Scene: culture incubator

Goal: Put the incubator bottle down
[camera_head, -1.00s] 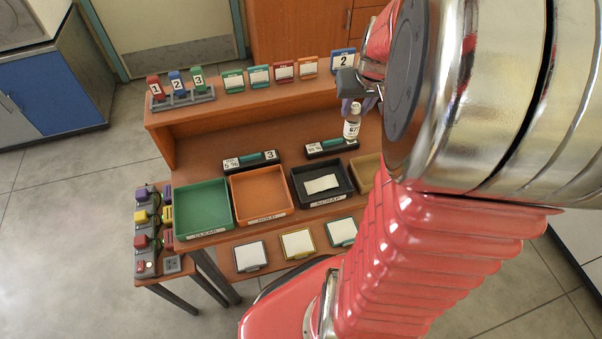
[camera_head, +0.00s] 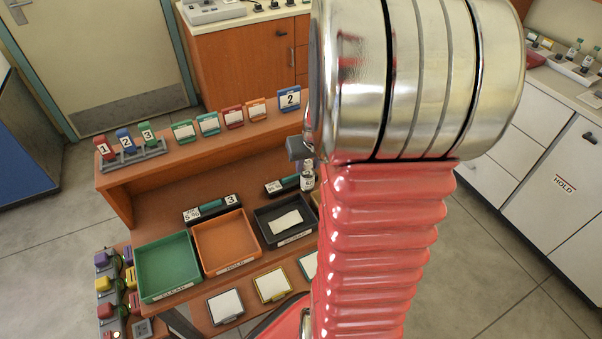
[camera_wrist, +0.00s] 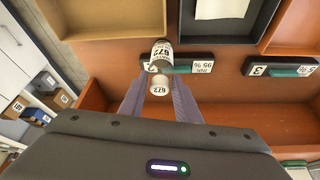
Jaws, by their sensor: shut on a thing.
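The incubator bottle (camera_head: 308,177) is small and clear with a white label and stands roughly upright. It also shows from above in the wrist view (camera_wrist: 161,55), with "672" on its label and cap. My gripper (camera_wrist: 160,84) is shut on it, a finger on each side. In the head view my gripper (camera_head: 300,148) is partly hidden behind my arm. The bottle is beside or over the right end of a black holder (camera_head: 280,186) with a percentage label and green strip; I cannot tell whether it touches the surface.
A green tray (camera_head: 165,292), an orange tray (camera_head: 224,264) and a black scrap tray (camera_head: 268,239) line the bench front. A second black holder (camera_head: 211,209) lies left. Coloured cards stand on the raised back shelf (camera_head: 160,166). Bare wood lies behind the holders.

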